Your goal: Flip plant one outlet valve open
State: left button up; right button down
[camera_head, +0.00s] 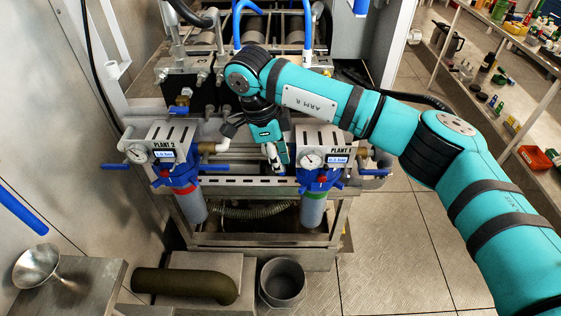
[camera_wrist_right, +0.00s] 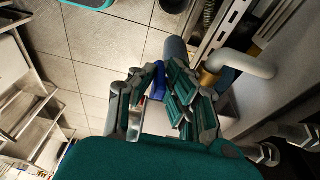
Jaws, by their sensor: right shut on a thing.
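The plant 1 unit (camera_head: 325,150) has a white labelled bracket, a round gauge, a small blue display and a blue filter head over a grey cylinder (camera_head: 313,210). My right gripper (camera_head: 277,162) is at the left side of this unit, pointing down. In the right wrist view its fingers (camera_wrist_right: 160,103) are shut on a blue valve lever (camera_wrist_right: 158,80), which they partly cover. Another blue lever (camera_head: 374,172) sticks out at the unit's right side. I cannot tell the gripped valve's position. My left gripper is out of view.
The plant 2 unit (camera_head: 172,150), with blue levers on both sides, stands to the left. A white pipe (camera_wrist_right: 248,63) with a brass fitting (camera_wrist_right: 208,78) is close to the right fingers. Below are a grey bucket (camera_head: 283,280) and a thick dark-green hose (camera_head: 185,284). Tiled floor at right is clear.

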jog(key=shift+a+f+h+b, duration=0.1)
jog(key=shift+a+h+b, duration=0.25)
jog(key=shift+h, duration=0.75)
jog(key=shift+a+f+h+b, duration=0.1)
jog(key=shift+a+h, duration=0.3)
jog(key=shift+h, duration=0.7)
jog(key=c, duration=1.4)
grip_release()
jog(key=shift+a+f, duration=0.1)
notch_tip(320, 180, up, 10)
